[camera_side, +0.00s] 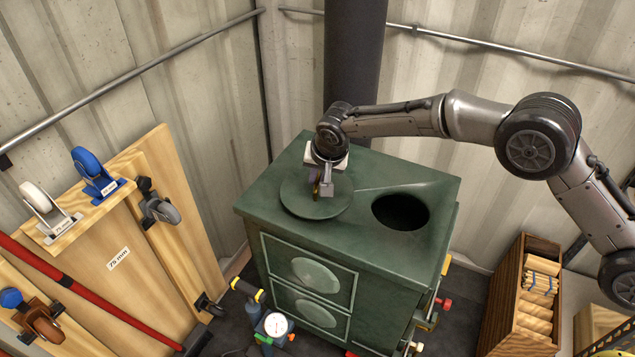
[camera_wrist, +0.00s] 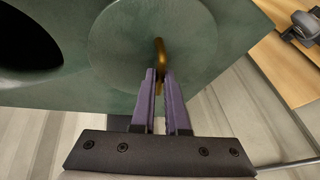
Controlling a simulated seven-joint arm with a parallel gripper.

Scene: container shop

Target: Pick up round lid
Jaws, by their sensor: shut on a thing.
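The round lid (camera_side: 300,199) is a flat green disc on top of the green stove (camera_side: 362,164), left of a dark round hole (camera_side: 401,211). In the wrist view the lid (camera_wrist: 122,62) shows with a brass-coloured handle (camera_wrist: 160,50) standing up from it. My gripper (camera_side: 320,188) is over the lid. In the wrist view my gripper (camera_wrist: 160,78) has its purple fingers close together at the handle, shut on it. The lid looks level and on or very near the stove top; I cannot tell if there is a gap beneath it.
A black stovepipe (camera_side: 353,60) rises behind the lid. Boards with casters (camera_side: 125,215) lean at the left. A wooden crate (camera_side: 520,300) stands at the right. A pressure gauge (camera_side: 276,325) stands in front of the stove. The stove top around the hole is bare.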

